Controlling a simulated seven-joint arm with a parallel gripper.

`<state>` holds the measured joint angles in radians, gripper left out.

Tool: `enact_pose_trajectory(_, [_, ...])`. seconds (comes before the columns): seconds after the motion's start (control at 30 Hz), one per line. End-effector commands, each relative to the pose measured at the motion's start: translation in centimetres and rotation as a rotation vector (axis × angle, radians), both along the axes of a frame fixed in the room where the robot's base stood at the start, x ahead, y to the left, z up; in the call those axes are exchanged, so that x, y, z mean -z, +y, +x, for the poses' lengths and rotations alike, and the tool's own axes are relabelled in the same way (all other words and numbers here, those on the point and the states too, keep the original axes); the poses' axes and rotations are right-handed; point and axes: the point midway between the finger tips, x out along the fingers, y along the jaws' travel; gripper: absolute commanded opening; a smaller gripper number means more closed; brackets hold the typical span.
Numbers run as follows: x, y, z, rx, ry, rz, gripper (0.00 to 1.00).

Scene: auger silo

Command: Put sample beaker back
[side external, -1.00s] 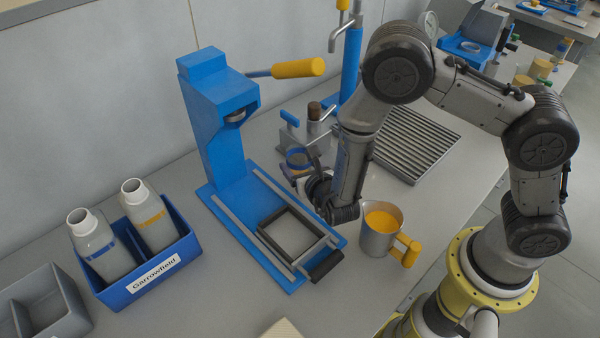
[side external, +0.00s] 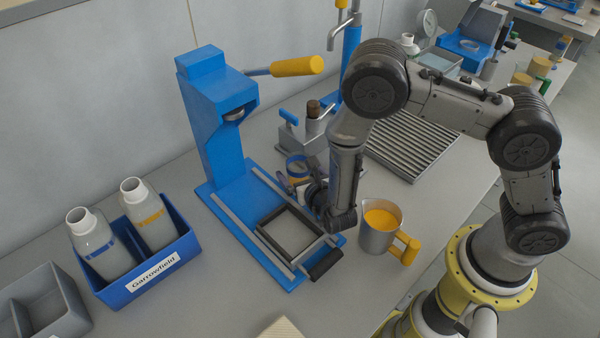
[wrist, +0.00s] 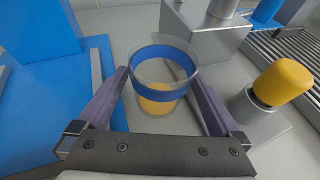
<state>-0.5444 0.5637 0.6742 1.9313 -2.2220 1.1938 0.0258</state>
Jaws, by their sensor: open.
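The sample beaker (wrist: 165,68) is clear glass with a blue band. An orange patch shows at its lower end; I cannot tell if it is inside or beneath. My gripper (wrist: 162,82) is open, with one finger on each side of the beaker. I cannot tell whether the fingers touch it. In the side view the beaker's blue band (side external: 297,164) shows just left of my wrist, behind the press base. My gripper (side external: 313,190) is low there and partly hidden by my wrist.
The blue press (side external: 217,120) with its tray (side external: 291,232) stands to the left. A metal jug (side external: 378,238) is close on the right. A metal block (wrist: 205,28) lies beyond the beaker. A yellow-topped metal piece (wrist: 284,82) stands right of it. A slotted grate (side external: 412,142) lies behind.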

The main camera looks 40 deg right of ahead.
Motion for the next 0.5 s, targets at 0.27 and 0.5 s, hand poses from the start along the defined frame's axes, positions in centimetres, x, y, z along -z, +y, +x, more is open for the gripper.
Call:
enact_pose_trajectory(0.27, [-1.3, 1.0, -2.1, -0.005, 0.0, 0.001, 1.0])
enact_pose_trajectory(0.5, [-3.2, 2.8, -6.4, -0.007, -0.001, 0.0, 1.0])
